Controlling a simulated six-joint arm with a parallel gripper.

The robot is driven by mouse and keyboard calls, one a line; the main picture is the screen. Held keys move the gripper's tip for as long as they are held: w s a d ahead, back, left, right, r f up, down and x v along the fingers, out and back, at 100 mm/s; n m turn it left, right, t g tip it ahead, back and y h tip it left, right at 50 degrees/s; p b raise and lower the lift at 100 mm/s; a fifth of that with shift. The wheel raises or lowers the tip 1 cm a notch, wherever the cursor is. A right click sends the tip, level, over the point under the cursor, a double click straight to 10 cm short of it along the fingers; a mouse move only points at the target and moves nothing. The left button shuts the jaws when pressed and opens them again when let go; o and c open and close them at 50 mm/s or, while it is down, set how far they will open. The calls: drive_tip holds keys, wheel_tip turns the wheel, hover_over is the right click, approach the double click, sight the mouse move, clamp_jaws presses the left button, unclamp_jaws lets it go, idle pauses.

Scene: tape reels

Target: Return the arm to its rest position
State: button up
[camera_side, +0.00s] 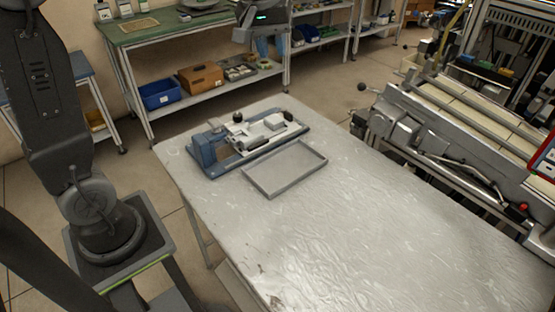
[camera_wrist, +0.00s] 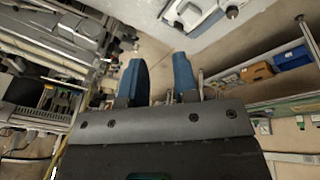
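My gripper (camera_side: 270,48) is at the top middle of the side view, raised well above and beyond the far end of the work table. Its two blue fingers show in the wrist view (camera_wrist: 160,75) with a gap between them. It is open, and nothing is between the fingers. My arm's base stands on a pedestal at the left of the side view, and the arm's middle links are out of frame.
The work table (camera_side: 370,230) holds a blue-and-grey fixture (camera_side: 208,150) and an empty shallow grey tray (camera_side: 286,170). Behind stands a green-topped bench (camera_side: 150,27) with a blue bin (camera_side: 160,93) and brown box (camera_side: 201,77) below. Machinery (camera_side: 440,140) stands at right.

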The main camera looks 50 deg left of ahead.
drive_tip(key=s+d+f+m+t, duration=0.1)
drive_tip(key=s+d+f+m, duration=0.1)
drive_tip(key=s, duration=0.5)
drive_tip(key=s+d+f+m, duration=0.2)
drive_tip(key=s+m, duration=0.1)
drive_tip(key=s, duration=0.4)
drive_tip(key=s+d+f+m+t, duration=0.1)
drive_tip(key=s+d+f+m, duration=0.1)
drive_tip(key=s, duration=0.5)
drive_tip(key=shift+s+d+m+t, duration=0.25)
drive_tip(key=shift+s+m+t, duration=0.05)
drive_tip(key=shift+m, duration=0.4)
drive_tip(key=shift+o, duration=0.4)
